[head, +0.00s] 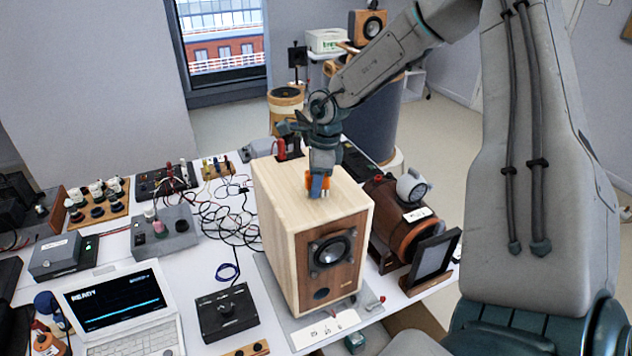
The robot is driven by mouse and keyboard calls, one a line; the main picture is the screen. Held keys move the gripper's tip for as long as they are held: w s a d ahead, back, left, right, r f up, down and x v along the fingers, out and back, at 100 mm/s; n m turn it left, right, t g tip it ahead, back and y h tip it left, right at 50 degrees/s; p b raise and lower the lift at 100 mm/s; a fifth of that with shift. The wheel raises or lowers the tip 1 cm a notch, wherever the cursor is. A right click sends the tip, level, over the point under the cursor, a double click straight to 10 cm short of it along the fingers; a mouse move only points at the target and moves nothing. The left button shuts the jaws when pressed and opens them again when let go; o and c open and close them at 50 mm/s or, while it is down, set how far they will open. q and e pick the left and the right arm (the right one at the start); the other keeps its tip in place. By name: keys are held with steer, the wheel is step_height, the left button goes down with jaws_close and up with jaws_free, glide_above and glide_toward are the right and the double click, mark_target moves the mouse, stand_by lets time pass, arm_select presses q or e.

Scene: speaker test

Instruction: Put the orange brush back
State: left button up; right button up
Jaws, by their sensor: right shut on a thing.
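The orange brush (308,180) is between the fingers of my right gripper (319,187), which points down over the top of a wooden speaker (282,184). Only small orange parts show beside the fingers; the rest of the brush is hidden by the gripper. I cannot tell whether the brush touches the speaker's top. The speaker stands upright on a grey plate (268,283) on the white table, its dark cone facing front. My left gripper is not in view.
A laptop (118,300) and a black control box (226,312) stand left of the speaker. A brown cylinder (391,215) and a dark framed panel (432,258) stand close on its right. Tangled cables (225,205) and knobbed boxes (165,232) fill the table's left.

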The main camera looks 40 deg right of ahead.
steer(key=shift+d+f, duration=0.1)
steer(key=shift+f, duration=0.15)
steer(key=o, duration=1)
steer(key=shift+w+d, duration=0.1)
steer(key=shift+w, duration=0.05)
steer(key=shift+c, duration=0.2)
steer(key=shift+r, duration=0.1)
steer(key=shift+r, duration=0.1)
steer(key=shift+r+p, duration=0.25)
steer(key=shift+p, duration=0.1)
steer(key=r+b, duration=0.1)
steer(key=r, duration=0.2)
steer(key=r+b, duration=0.1)
steer(key=r, duration=0.3)
steer(key=s+d+r+b, duration=0.1)
steer(key=r+b, duration=0.1)
steer(key=r, duration=0.1)
steer(key=shift+s+r, duration=0.1)
steer(key=shift+r, duration=0.25)
steer(key=shift+d+r, duration=0.1)
steer(key=shift+r, duration=0.35)
